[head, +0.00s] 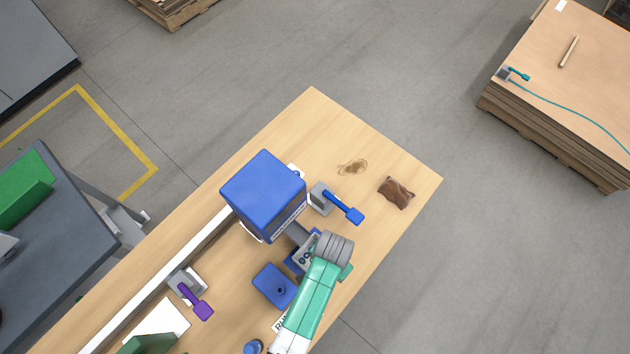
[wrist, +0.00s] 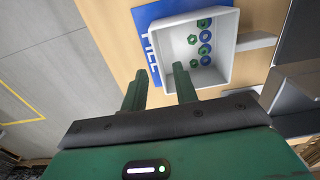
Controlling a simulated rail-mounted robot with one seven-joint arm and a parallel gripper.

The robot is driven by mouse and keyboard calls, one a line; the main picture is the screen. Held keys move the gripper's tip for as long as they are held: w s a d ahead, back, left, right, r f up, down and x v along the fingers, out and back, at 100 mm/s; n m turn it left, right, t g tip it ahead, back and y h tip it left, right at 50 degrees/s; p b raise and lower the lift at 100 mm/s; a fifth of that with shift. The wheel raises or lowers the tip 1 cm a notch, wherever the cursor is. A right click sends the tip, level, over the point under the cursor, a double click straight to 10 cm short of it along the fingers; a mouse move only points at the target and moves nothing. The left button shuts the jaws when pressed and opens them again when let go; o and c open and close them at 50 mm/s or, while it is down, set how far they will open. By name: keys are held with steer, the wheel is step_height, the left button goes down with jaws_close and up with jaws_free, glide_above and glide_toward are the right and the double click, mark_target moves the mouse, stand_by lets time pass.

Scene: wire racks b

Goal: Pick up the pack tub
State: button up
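The pack tub (wrist: 225,76) is a pale grey open box holding several green and blue ring-like parts, seen in the wrist view. It also shows in the head view (head: 299,260), partly hidden by my arm. My gripper (wrist: 160,68) is open, with two green fingers apart. In the wrist view one fingertip lies over the tub's inside and the other is outside its left wall. The tub's wall appears between the fingers; I cannot tell if either touches it. The tub stands on or beside a blue mat (wrist: 153,22) with white lettering.
A large blue box (head: 264,190) stands just behind the tub. A blue-handled tool (head: 343,206), a brown pouch (head: 396,193) and a blue lidded block (head: 275,286) are nearby on the wooden table (head: 325,120). A purple-handled tool (head: 195,300) lies further left.

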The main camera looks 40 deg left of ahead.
step_height(320, 180, down, 7)
steer(key=shift+w+d+r, duration=0.1)
steer(key=shift+w, duration=0.05)
jaws_close()
